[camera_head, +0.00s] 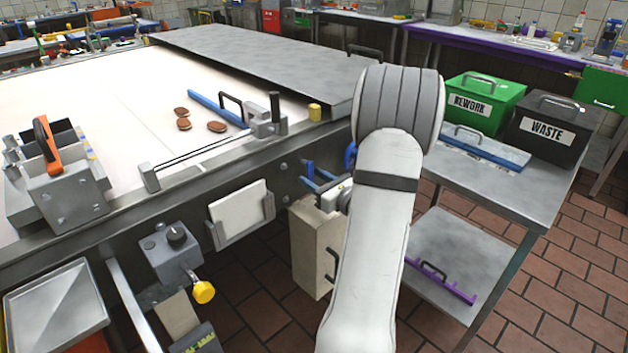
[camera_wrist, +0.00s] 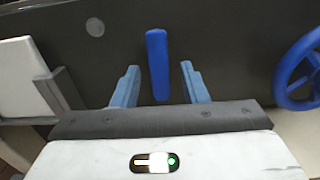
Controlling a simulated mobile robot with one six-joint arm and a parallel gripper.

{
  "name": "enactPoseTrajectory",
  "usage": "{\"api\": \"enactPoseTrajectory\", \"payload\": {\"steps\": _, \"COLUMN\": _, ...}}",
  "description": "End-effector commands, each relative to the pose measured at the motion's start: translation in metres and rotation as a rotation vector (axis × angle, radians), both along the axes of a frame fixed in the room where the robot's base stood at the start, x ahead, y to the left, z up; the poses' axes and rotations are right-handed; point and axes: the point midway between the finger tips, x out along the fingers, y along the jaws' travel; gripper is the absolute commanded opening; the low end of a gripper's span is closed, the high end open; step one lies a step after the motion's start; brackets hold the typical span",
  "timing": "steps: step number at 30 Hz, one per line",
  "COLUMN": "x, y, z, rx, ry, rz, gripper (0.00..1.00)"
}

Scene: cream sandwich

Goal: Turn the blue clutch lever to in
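The blue clutch lever (camera_wrist: 157,65) stands upright against the dark side panel in the wrist view. My gripper (camera_wrist: 158,82) is open, with one light-blue finger on each side of the lever. Gaps show between the lever and both fingers, so neither finger appears to touch it. In the head view my gripper (camera_head: 318,184) is low at the side of the machine frame, partly hidden by my arm. I cannot make out the lever's in or out marking in either view.
A blue handwheel (camera_wrist: 298,70) is right of the lever in the wrist view. A pale plate in a holder (camera_head: 240,210) is on the panel to the left. A beige box (camera_head: 314,248) is below my gripper. A metal side table (camera_head: 490,180) stands to the right.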

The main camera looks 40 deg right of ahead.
Motion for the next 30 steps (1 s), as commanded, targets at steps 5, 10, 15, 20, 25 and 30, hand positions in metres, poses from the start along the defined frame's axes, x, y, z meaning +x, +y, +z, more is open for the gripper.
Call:
{"api": "enactPoseTrajectory", "payload": {"steps": 5, "x": 0.0038, "y": 0.0002, "z": -0.0001, "rx": 0.001, "ry": 0.0, "rz": -0.001, "gripper": 0.4}}
{"api": "enactPoseTrajectory", "payload": {"steps": 10, "x": 0.0035, "y": 0.0001, "z": 0.0, "rx": 0.001, "ry": 0.0, "rz": -0.001, "gripper": 0.38}}
{"api": "enactPoseTrajectory", "payload": {"steps": 15, "x": 0.0034, "y": 0.0001, "z": 0.0001, "rx": 0.0, "ry": 0.0, "rz": -0.001, "gripper": 0.24}}
{"api": "enactPoseTrajectory", "payload": {"steps": 20, "x": 0.0032, "y": 0.0, "z": 0.0001, "rx": 0.0, "ry": 0.0, "rz": -0.001, "gripper": 0.11}}
{"api": "enactPoseTrajectory", "payload": {"steps": 25, "x": 0.0031, "y": -0.0002, "z": 0.0002, "rx": 0.0, "ry": 0.0, "rz": -0.001, "gripper": 0.0}}
{"api": "enactPoseTrajectory", "payload": {"steps": 30, "x": 0.003, "y": -0.0003, "z": 0.0002, "rx": 0.0, "ry": 0.0, "rz": -0.001, "gripper": 0.0}}
